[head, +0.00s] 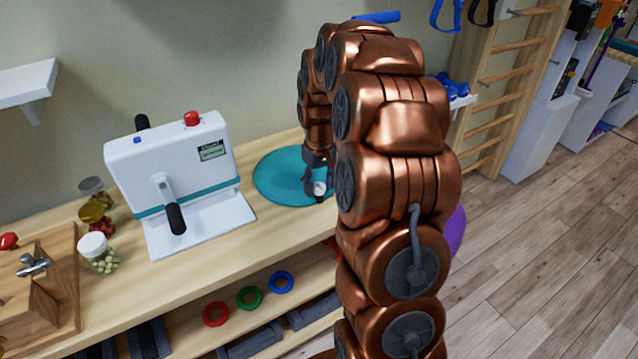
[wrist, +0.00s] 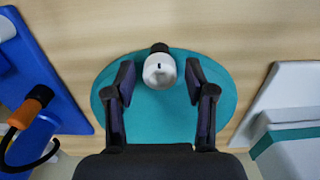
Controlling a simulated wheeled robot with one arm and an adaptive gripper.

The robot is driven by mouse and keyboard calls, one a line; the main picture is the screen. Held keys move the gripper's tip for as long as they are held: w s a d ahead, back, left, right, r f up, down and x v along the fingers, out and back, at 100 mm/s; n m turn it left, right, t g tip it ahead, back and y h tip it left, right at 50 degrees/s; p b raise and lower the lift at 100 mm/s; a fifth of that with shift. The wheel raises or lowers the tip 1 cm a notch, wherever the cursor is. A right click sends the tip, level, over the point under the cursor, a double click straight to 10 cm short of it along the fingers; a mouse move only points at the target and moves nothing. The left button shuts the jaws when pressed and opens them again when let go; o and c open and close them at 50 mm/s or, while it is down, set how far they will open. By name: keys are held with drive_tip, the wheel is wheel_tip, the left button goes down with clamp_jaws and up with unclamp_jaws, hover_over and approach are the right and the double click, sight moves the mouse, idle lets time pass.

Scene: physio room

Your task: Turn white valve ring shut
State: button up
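The white valve ring (wrist: 159,71) shows in the wrist view as a small white round piece with a dark slot mark and a dark knob at its far side. It is over a round teal mat (wrist: 112,122). My gripper (wrist: 160,80) is open, with one dark finger on each side of the white piece and a visible gap at both sides. In the head view the white piece (head: 319,188) is small beside my gripper (head: 316,178), partly hidden by my arm. I cannot tell the ring's turn position.
A white press-like machine (head: 170,165) with a black handle stands left of the teal mat (head: 275,180). Jars (head: 98,250) and a wooden block (head: 40,300) are further left. Red, green and blue rings (head: 249,297) lie on the lower shelf. A blue item (wrist: 50,75) lies left in the wrist view.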

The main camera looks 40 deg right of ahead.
drive_tip(key=shift+r, duration=0.1)
wheel_tip(320, 180, up, 12)
idle(0.8)
drive_tip(key=s+a+r+p, duration=0.1)
drive_tip(key=s+a+r, duration=0.2)
drive_tip(key=s+a, duration=0.55)
drive_tip(key=s+a+f+p, duration=0.1)
drive_tip(key=s+a, duration=0.3)
drive_tip(key=s, duration=0.3)
drive_tip(key=s+a+f+g, duration=0.1)
drive_tip(key=s+a, duration=0.3)
drive_tip(key=s, duration=0.3)
drive_tip(key=s+a+n+p, duration=0.1)
drive_tip(key=s+a, duration=0.3)
drive_tip(key=s, duration=0.4)
drive_tip(key=shift+a+f+g+p, duration=0.15)
drive_tip(key=shift+f+g+p, duration=0.2)
drive_tip(key=shift+f+g, duration=0.05)
